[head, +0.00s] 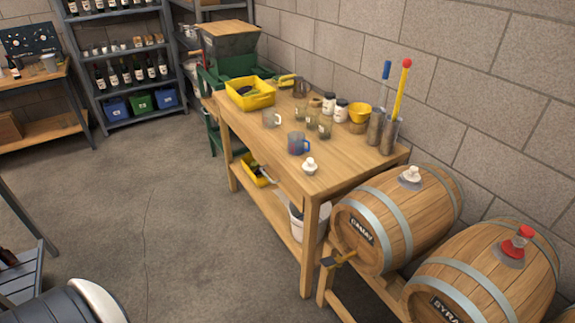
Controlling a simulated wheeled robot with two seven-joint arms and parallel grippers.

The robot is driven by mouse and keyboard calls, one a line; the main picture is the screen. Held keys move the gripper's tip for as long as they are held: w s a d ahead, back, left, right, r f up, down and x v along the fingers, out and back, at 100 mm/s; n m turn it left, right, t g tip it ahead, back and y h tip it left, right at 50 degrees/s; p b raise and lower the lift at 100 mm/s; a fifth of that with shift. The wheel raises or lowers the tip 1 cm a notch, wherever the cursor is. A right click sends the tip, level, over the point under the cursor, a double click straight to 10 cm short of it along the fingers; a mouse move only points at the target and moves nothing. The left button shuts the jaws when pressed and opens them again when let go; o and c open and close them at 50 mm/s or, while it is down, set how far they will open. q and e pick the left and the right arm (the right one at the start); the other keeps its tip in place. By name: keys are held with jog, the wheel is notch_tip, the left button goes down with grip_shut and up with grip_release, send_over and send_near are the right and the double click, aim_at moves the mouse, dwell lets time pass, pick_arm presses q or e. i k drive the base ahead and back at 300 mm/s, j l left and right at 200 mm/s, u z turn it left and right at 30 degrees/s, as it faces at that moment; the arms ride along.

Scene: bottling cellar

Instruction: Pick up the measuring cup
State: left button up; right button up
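A wooden workbench (238,145) stands against the block wall. Near its front edge stands a clear cup with a blue-grey tint and a blue handle (296,143), which looks like a measuring cup. I cannot tell for sure which of the two is the measuring cup. Neither of my grippers is in view.
Glass jars (325,126), white-lidded jars (341,110), a yellow bowl (360,113) and a yellow bin (250,93) crowd the bench. A small white-topped item (310,166) sits near the front corner. Barrels (400,215) stand right; the floor (180,210) left is open.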

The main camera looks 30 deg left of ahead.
aim_at(296, 141)
jog(key=u, duration=1.05)
jog(key=i+j, duration=0.1)
